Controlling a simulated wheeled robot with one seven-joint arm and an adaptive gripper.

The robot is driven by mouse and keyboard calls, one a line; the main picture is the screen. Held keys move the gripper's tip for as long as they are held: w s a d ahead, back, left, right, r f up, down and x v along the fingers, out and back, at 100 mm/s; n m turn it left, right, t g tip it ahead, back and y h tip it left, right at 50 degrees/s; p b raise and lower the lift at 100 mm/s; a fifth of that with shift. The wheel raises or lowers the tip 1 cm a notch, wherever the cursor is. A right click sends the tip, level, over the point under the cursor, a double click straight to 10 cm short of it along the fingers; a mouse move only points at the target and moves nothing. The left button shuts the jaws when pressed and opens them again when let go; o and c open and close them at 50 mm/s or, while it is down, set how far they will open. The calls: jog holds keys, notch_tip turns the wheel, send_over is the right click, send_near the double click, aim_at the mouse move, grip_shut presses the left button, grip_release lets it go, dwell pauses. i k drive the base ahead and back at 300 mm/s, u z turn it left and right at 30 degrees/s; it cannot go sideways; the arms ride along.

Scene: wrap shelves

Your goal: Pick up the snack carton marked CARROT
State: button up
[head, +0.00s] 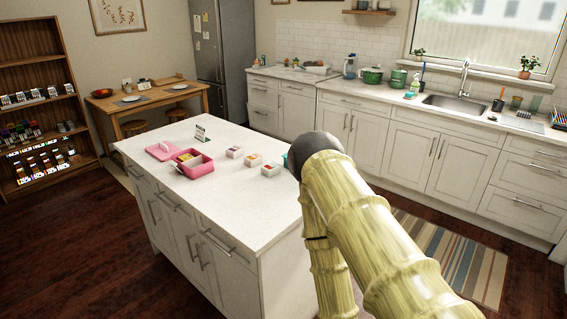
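Three small white cartons with coloured tops stand in a slanting row on the white island: one at the back left (234,152), one in the middle (253,160) and one at the front right (270,170). Their markings are too small to read, so I cannot tell which is marked CARROT. My pale yellow, bamboo-patterned arm rises in front of the island's right end. Its dark rounded joint lies to the right of the cartons. My gripper does not show. A bit of something teal (285,160) peeks out beside the joint, mostly hidden.
A pink compartment box (196,172) and its pink lid (162,151) lie left of the cartons. A small card (200,134) stands behind. The island top (225,215) is clear in front. Sink counter (400,93) at the back; stocked shelves (36,65) at far left.

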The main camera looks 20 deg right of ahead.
aim_at(252, 161)
jog(key=z, duration=2)
jog(key=i, duration=1.25)
jog(key=u, duration=2.25)
